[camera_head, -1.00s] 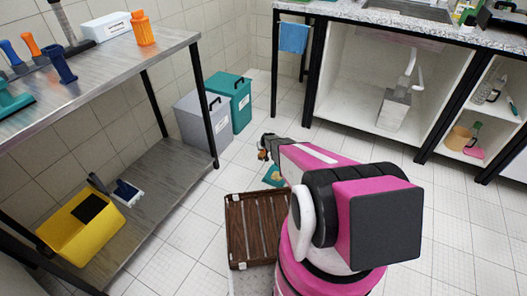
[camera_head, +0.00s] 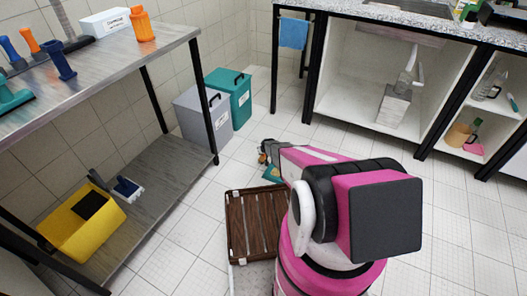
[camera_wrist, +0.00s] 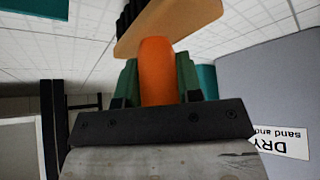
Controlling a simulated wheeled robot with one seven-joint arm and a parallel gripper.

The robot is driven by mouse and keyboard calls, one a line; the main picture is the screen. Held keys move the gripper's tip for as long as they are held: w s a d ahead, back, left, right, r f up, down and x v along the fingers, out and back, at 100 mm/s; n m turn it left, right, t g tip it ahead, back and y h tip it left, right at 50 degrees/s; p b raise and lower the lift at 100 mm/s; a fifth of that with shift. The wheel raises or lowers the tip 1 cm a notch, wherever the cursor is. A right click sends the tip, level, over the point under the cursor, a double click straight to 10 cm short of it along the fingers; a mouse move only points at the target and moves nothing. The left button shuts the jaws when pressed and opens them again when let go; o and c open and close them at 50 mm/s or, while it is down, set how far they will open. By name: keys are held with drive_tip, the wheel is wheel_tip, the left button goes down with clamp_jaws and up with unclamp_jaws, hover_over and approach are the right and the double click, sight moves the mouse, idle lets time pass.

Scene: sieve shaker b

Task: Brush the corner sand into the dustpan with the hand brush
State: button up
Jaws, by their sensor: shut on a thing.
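My gripper (camera_wrist: 157,80) is shut on the orange handle of the hand brush (camera_wrist: 160,60). The brush has a tan head with black bristles, partly cut off at the top of the wrist view. In the head view the brush (camera_head: 263,156) shows only as a small orange-brown patch at the arm's end, above the floor. A teal dustpan (camera_head: 272,173) with a yellowish patch lies just below it, partly hidden by my arm. I cannot tell whether the brush touches anything. I cannot make out the corner sand.
A grey bin (camera_head: 204,115) and a teal bin (camera_head: 228,98) stand beside the metal table (camera_head: 105,60). A brown slatted crate or pallet (camera_head: 236,230) lies left of my base. A yellow bucket (camera_head: 82,225) and blue brush (camera_head: 127,188) sit on the lower shelf. Open cabinets are right.

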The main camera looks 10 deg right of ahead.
drive_tip(key=shift+s+r, duration=0.1)
drive_tip(key=shift+r, duration=0.2)
drive_tip(key=shift+f, duration=0.15)
drive_tip(key=shift+f, duration=1.05)
drive_tip(key=shift+d, duration=0.1)
drive_tip(key=shift+s+d, duration=0.25)
